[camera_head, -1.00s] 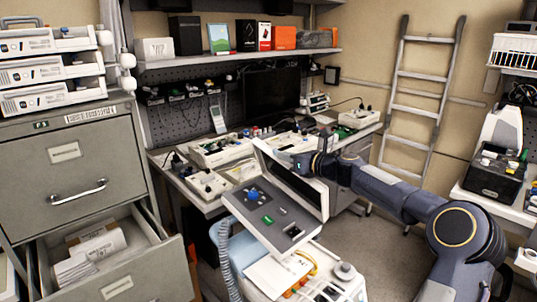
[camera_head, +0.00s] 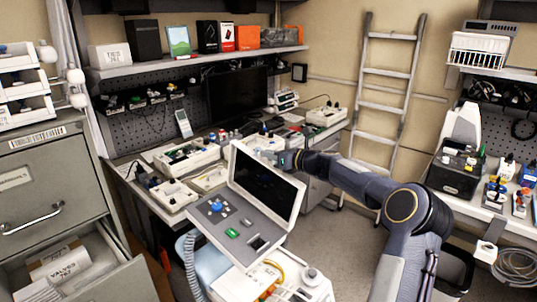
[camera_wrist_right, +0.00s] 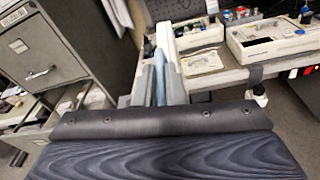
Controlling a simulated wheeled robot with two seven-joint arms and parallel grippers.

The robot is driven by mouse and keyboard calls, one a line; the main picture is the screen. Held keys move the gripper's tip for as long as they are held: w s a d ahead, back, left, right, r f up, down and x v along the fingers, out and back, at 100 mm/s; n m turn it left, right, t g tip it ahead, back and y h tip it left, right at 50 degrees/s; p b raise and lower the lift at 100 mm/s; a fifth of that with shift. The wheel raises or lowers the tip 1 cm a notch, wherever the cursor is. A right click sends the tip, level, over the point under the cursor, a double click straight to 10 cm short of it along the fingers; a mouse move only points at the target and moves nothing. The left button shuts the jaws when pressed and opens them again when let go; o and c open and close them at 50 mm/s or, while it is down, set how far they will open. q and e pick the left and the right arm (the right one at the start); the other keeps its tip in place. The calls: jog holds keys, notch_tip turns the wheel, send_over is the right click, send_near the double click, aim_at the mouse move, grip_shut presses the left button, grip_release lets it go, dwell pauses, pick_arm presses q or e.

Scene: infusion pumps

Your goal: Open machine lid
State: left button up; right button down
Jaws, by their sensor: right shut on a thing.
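The machine has a grey control panel (camera_head: 232,225) with a blue knob and a green button. Its lid (camera_head: 266,187), a light frame around a dark screen, stands raised at the panel's far edge, tilted back with the dark face toward me. My right gripper (camera_head: 275,157) is at the lid's upper edge, its fingertips partly hidden behind the lid. In the right wrist view the gripper fingers (camera_wrist_right: 160,85) are closed on the lid's pale edge (camera_wrist_right: 164,42). My left gripper is not in view.
A workbench with open devices (camera_head: 188,157) stands behind the machine. A filing cabinet (camera_head: 50,185) with an open drawer (camera_head: 90,270) is at left. A ladder (camera_head: 385,100) leans on the back wall. Floor (camera_head: 340,245) is clear right of the machine.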

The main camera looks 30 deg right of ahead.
jog(key=shift+d+f, duration=0.1)
jog(key=shift+f, duration=0.15)
jog(key=c, duration=1.5)
grip_release()
jog(key=b+v, duration=0.2)
jog(key=v, duration=0.5)
jog(key=shift+w, duration=0.1)
jog(key=shift+s+d+r, duration=0.1)
jog(key=shift+s+r, duration=0.05)
jog(key=shift+s, duration=0.35)
